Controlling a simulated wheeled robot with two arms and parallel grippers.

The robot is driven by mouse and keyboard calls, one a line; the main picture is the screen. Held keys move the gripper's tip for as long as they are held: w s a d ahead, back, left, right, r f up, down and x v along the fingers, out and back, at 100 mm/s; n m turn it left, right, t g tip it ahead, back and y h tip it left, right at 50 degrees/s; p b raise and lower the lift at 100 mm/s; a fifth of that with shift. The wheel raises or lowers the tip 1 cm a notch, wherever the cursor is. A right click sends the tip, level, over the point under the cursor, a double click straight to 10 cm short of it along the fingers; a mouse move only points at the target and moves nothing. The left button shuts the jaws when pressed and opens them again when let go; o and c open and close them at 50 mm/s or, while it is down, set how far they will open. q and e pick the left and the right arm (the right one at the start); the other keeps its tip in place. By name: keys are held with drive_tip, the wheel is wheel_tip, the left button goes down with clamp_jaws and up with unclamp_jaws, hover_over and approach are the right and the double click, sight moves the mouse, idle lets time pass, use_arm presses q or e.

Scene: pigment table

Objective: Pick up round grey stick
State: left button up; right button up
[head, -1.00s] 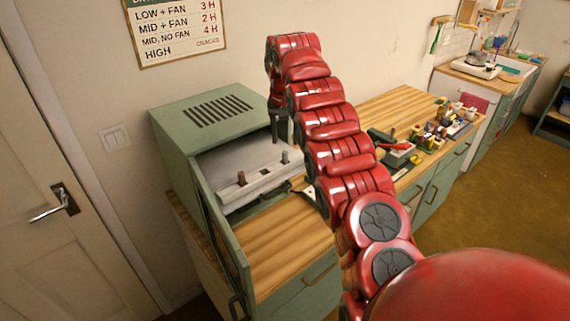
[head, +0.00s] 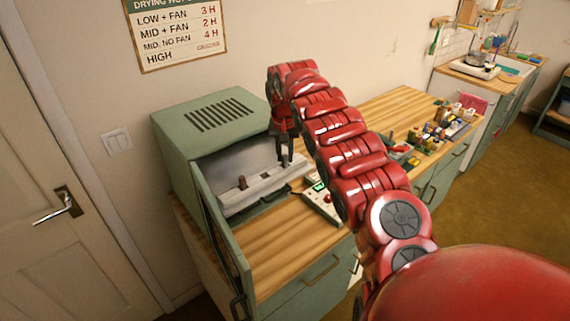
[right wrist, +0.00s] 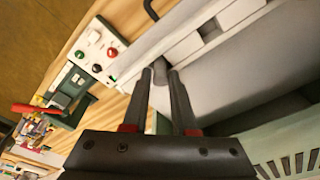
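The round grey stick (right wrist: 160,72) shows as a short grey cylinder between the fingertips of my right gripper (right wrist: 160,70) in the right wrist view. The two dark fingers stand apart on either side of it; contact is not clear. In the head view my right gripper (head: 286,162) points down at the right part of the pale tray (head: 262,184), and its fingers hide the stick. A brown stick (head: 242,182) stands upright in the tray, left of the gripper. My left gripper is not in view.
The tray sits at the mouth of a green oven (head: 212,112) whose door (head: 222,240) is open. A control box (head: 322,200) with a red knob is on the wooden counter right of the tray. Several small items (head: 440,130) crowd the far counter.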

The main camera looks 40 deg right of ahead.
clamp_jaws()
